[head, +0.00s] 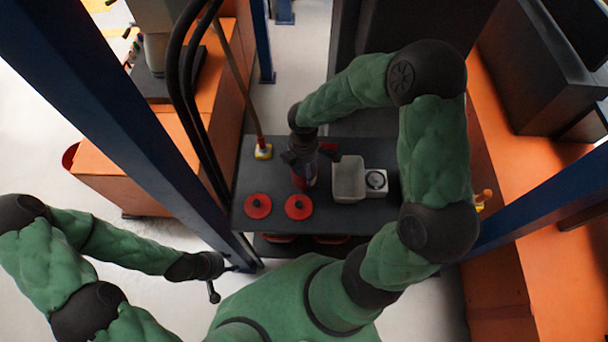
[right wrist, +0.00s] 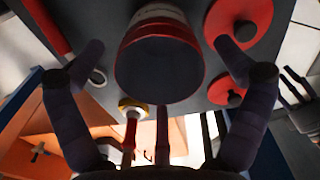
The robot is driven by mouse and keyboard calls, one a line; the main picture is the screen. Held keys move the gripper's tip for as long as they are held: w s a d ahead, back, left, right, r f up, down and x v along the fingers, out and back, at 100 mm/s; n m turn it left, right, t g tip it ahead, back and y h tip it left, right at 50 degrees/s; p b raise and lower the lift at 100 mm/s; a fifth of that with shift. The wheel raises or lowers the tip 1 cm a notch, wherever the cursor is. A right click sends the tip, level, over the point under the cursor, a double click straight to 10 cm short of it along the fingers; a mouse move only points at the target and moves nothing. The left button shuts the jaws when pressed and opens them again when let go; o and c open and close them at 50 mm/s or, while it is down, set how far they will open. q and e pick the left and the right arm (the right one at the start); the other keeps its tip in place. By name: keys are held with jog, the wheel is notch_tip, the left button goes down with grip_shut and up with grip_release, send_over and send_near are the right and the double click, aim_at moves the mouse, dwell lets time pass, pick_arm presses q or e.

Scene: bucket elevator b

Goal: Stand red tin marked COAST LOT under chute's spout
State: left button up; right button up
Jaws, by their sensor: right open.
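A red tin (head: 299,184) stands on the dark table, mostly hidden below my right gripper (head: 312,160). In the right wrist view the tin (right wrist: 158,50) has a red rim, a dark open mouth and a pale label band, too small to read. It lies between the spread fingers of my right gripper (right wrist: 160,88), with room on both sides. My left gripper (head: 221,282) hangs apart from the table at the lower left, its fingers spread and empty. I cannot make out the chute's spout.
Two red lids (head: 258,206) (head: 298,207) lie at the table's front. A pale tray (head: 348,180) and a small scale (head: 377,181) stand right of the tin. A rod with a yellow end (head: 263,152) is at the left. Blue posts (head: 125,110) flank the table (head: 335,214).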

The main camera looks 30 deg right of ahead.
aim_at(304, 173)
notch_tip(304, 173, down, 5)
jog(key=b, duration=0.2)
jog(key=shift+b, duration=0.3)
jog(key=shift+r, duration=0.15)
jog(key=c, duration=1.3)
